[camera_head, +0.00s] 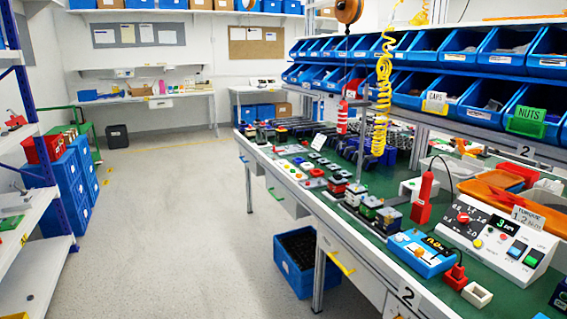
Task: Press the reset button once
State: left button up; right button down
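A white control box (500,240) with a sloped black-and-white panel stands on the green bench top at the right. Its panel has a red rotary knob (463,217) on a black dial, a small yellow button (478,243), a blue rocker (516,249) and a green rocker (533,259). The button labels are too small to read, so I cannot tell which one is the reset button. Neither of my grippers is in view.
A blue meter box (421,252) and a red plug (455,277) stand left of the control box. A red tool (424,198) stands behind them. An orange tray (500,190) lies behind. Blue bins (460,45) hang above. The floor (180,220) left of the bench is clear.

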aim_at(477, 243)
jog(key=z, duration=1.4)
